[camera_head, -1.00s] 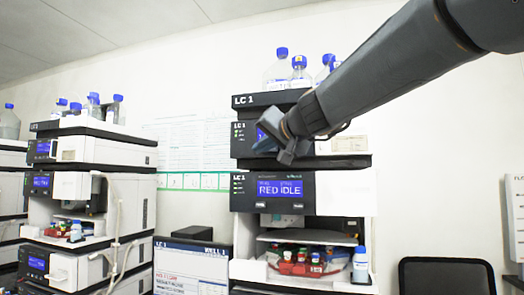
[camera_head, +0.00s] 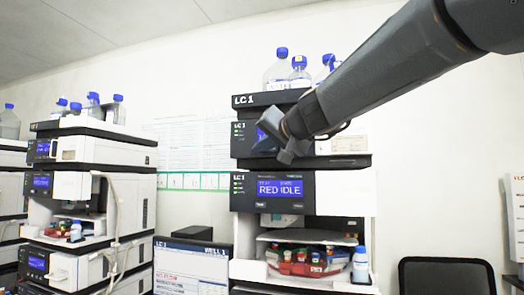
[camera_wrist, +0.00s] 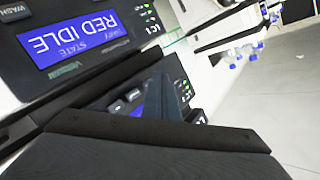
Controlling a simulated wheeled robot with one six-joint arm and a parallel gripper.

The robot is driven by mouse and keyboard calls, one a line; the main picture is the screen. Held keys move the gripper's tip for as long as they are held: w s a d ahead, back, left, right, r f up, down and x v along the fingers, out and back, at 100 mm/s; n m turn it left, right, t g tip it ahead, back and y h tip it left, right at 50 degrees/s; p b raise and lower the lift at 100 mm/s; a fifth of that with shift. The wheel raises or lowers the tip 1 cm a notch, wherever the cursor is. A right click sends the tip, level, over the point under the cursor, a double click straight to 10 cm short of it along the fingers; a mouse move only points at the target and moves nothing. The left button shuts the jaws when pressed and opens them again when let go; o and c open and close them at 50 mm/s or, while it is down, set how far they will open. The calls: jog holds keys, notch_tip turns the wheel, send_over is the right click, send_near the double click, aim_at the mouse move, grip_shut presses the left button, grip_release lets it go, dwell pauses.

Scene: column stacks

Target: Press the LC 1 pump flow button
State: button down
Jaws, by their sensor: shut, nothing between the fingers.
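The LC 1 stack (camera_head: 272,99) stands right of centre in the head view. Its upper module has a dark front panel (camera_head: 240,150) with a blue display, mostly hidden behind my gripper (camera_head: 268,143). My gripper is shut and empty, with its tips at or close to this panel; I cannot tell whether they touch. In the wrist view, turned upside down, the shut fingers (camera_wrist: 163,98) lie over the panel beside small grey buttons (camera_wrist: 118,106) and part of the blue display. The button labels are too small to read, so I cannot tell which is pump flow.
The module below has a display (camera_head: 280,188) reading RED IDLE. Blue-capped bottles (camera_head: 299,72) stand on the stack's top, and an open bay below holds a red tray of vials (camera_head: 300,268). Another stack (camera_head: 95,150) is at left, a dark chair (camera_head: 446,277) at lower right.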

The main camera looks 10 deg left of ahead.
jog(key=shift+w, duration=0.4)
jog(key=shift+w+b, duration=0.35)
dwell(0.7)
jog(key=shift+s, duration=0.8)
jog(key=shift+s+a, duration=0.2)
jog(key=shift+s, duration=2.3)
